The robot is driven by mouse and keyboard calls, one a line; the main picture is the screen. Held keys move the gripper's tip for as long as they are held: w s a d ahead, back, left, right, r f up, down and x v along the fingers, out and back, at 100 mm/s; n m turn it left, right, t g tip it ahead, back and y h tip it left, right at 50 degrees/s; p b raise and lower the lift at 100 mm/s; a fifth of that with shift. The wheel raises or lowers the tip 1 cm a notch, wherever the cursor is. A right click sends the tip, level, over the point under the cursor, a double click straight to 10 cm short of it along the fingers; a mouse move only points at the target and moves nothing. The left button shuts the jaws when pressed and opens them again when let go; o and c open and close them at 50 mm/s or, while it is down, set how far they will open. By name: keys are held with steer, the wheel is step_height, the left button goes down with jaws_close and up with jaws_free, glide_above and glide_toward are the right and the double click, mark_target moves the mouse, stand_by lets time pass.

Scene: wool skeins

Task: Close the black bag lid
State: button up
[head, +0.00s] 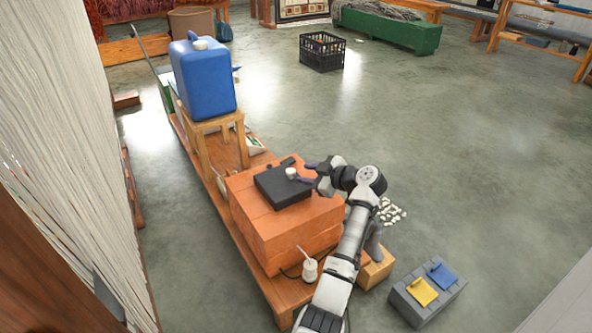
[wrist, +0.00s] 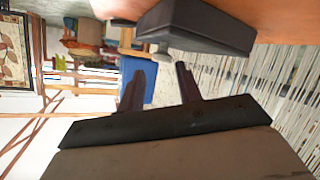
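The black bag (head: 280,188) is a flat dark box lying on top of an orange block. A small white round piece (head: 291,172) shows at its right edge. I cannot tell how far its lid stands open. My gripper (head: 307,172) is beside the bag's right edge, close to the white piece. In the wrist view my gripper (wrist: 160,78) has its two dark fingers apart, with nothing between them.
The orange block (head: 285,235) rests on a wooden platform (head: 285,290). A blue jug (head: 203,75) stands on a wooden stool behind. A small white pot (head: 309,270) stands in front. A grey block with yellow and blue pieces (head: 428,292) is at right. Open floor lies beyond.

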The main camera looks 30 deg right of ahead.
steer(key=v, duration=0.6)
steer(key=shift+s+r+p, duration=0.25)
steer(key=shift+r+p, duration=0.15)
